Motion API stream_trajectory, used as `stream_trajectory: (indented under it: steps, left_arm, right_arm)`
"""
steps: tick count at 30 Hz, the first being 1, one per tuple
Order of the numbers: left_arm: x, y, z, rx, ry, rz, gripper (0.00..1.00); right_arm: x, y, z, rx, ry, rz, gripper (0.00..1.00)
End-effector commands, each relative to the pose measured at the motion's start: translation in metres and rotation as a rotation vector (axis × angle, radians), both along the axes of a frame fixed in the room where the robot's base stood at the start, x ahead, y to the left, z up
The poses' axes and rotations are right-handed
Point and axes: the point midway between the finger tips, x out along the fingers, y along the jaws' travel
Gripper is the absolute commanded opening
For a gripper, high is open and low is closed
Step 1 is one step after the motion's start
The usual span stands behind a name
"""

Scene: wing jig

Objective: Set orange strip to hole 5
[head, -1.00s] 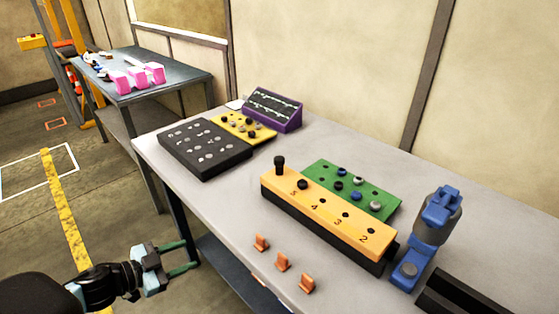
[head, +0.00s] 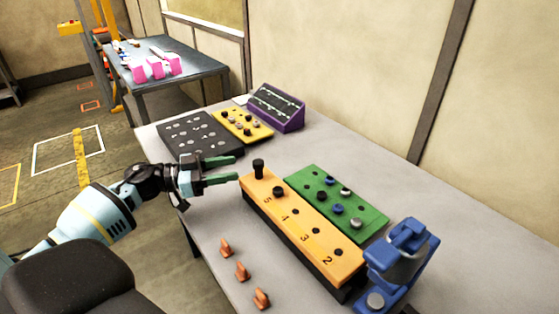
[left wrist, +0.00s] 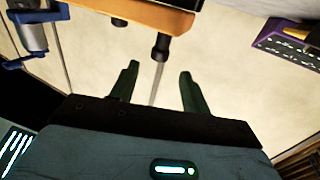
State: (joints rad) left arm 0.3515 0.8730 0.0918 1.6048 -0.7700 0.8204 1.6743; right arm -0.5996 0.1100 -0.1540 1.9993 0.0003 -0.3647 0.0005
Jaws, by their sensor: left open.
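The orange strip (head: 305,222) lies on a dark base on the table, with numbers 5 to 2 beside its holes. A tall black knob (head: 258,168) stands at its far left end. A round black piece (head: 278,190) is beside the number 5; I cannot tell if it is a pin or a hole rim. My left gripper (head: 237,168) is open and empty, just left of the knob, fingers pointing at it. In the left wrist view the knob (left wrist: 160,47) shows ahead of and between the open fingertips (left wrist: 159,69). My right gripper is not in view.
A green board (head: 330,195) with knobs lies behind the strip. A blue device (head: 400,255) stands at its right end. Several orange pieces (head: 242,271) lie in front. A black board (head: 190,135), yellow board (head: 240,125) and purple rack (head: 277,108) stand at the back.

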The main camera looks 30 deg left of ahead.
Motion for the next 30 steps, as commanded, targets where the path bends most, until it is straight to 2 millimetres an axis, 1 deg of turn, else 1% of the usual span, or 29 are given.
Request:
stream_trajectory:
  steps: [9,13,17,24,30]
  left_arm:
    - [0.000,0.000,0.000,-0.002,0.001,0.000,0.47]
    - [0.004,-0.004,0.000,-0.003,0.000,0.000,0.47]
    - [0.015,-0.015,0.001,-0.004,-0.003,-0.001,0.47]
    - [0.040,-0.040,0.002,-0.004,-0.004,0.000,0.47]
    - [0.053,-0.053,0.000,-0.004,-0.001,0.000,0.47]
  right_arm:
    - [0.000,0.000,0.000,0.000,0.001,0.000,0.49]
    - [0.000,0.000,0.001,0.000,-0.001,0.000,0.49]
    - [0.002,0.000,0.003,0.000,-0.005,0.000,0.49]
    - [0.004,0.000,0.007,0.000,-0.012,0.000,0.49]
    - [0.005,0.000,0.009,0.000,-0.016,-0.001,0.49]
